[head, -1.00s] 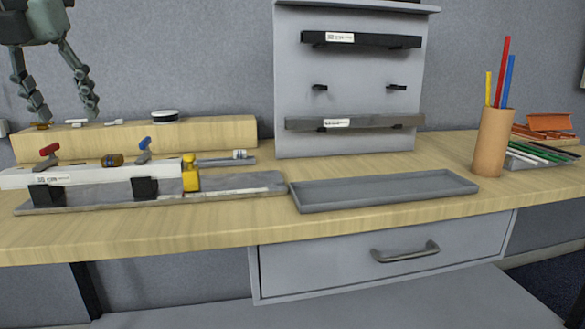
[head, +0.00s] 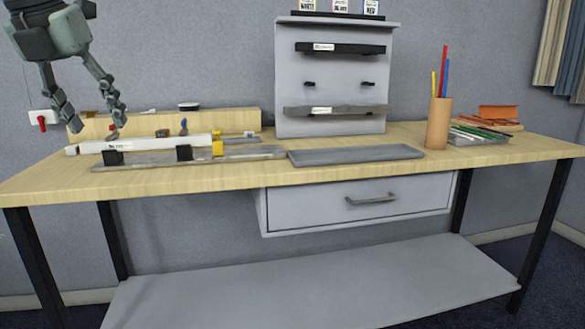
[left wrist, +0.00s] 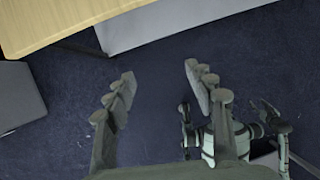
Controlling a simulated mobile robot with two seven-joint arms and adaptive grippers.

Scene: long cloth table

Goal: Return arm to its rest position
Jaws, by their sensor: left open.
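My left gripper (head: 97,118) hangs at the upper left of the head view, fingers pointing down and spread apart. It is open and holds nothing. In the head view it overlaps the left end of the table's contents. In the left wrist view the two fingers of the left gripper (left wrist: 158,88) stand apart with dark blue floor (left wrist: 155,60) showing between them. Grey-green and black parts of my own body show at the lower right of that view. My right gripper cannot be made out for certain in either view.
A long wooden table (head: 340,166) holds a white bar (head: 140,146) with black clamps, a shallow grey tray (head: 355,155), a grey rack (head: 333,70) and a pencil cup (head: 439,123). Below are a drawer (head: 360,205) and a low shelf (head: 310,285). The floor in front looks clear.

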